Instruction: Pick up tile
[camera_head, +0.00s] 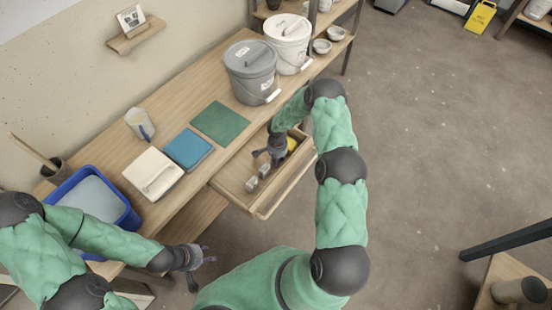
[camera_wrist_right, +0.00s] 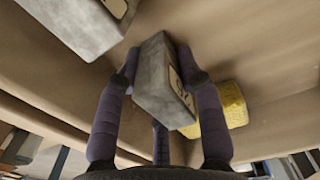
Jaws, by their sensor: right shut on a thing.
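In the right wrist view, a thick grey tile (camera_wrist_right: 160,88) with a pale, marked side face stands tilted between the fingers of my right gripper (camera_wrist_right: 155,75), which is shut on it. A second grey block (camera_wrist_right: 85,22) lies beside it at the upper left. In the head view my right gripper (camera_head: 268,154) is inside the open drawer (camera_head: 236,186), near small grey blocks (camera_head: 251,184); which one it holds is hard to tell there. My left gripper (camera_head: 203,262) is empty, its fingers spread, off the table's front edge.
A yellow sponge-like piece (camera_wrist_right: 232,103) lies in the drawer near the held tile. On the table (camera_head: 180,92) are a green square (camera_head: 220,122), a blue square (camera_head: 188,149), a white box (camera_head: 153,174), a mug (camera_head: 139,122), a blue tub (camera_head: 125,215) and two buckets (camera_head: 250,72).

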